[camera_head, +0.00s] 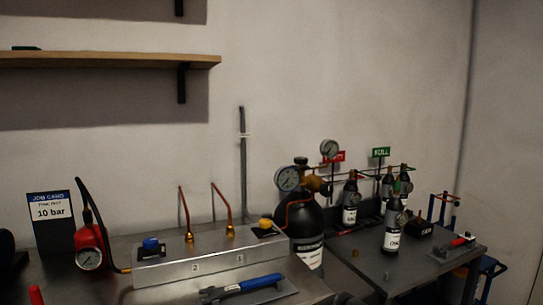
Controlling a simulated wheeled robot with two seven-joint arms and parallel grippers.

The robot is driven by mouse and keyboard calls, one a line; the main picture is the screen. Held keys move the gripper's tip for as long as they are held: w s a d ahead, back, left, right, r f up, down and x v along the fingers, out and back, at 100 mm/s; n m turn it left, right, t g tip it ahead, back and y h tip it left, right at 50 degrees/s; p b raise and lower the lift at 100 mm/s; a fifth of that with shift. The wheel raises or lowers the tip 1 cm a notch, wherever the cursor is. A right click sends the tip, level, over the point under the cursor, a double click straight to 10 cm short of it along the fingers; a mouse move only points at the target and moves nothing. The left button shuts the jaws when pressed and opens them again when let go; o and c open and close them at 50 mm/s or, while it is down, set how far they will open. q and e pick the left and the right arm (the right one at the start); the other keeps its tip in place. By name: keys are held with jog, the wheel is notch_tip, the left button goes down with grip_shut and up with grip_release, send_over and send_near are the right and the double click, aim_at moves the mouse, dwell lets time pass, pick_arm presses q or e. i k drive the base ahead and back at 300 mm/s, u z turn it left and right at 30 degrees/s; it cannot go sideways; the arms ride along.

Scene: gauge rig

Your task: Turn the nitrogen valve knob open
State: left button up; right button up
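A large black cylinder (305,222) stands behind the metal bench, right of the middle. Its white label (308,252) is too small to read surely, so I cannot confirm that it is the nitrogen one. A dark green knob (300,161) sits on top of its valve. Whether the valve is open or shut does not show. A round gauge (287,179) is at the left of the valve and a second gauge (329,148) is up to the right. A brass regulator body (318,185) is beside the valve. Neither gripper is in view.
A metal manifold (210,262) with blue (151,243) and yellow (265,223) knobs and copper pipes stands in front. A red gauge (89,247) and job card (50,218) are left. Small bottles (394,235) stand on the right table (440,262). A blue-handled tool (250,284) lies in front.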

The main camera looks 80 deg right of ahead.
aim_at(300, 161)
jog(key=z, duration=2.25)
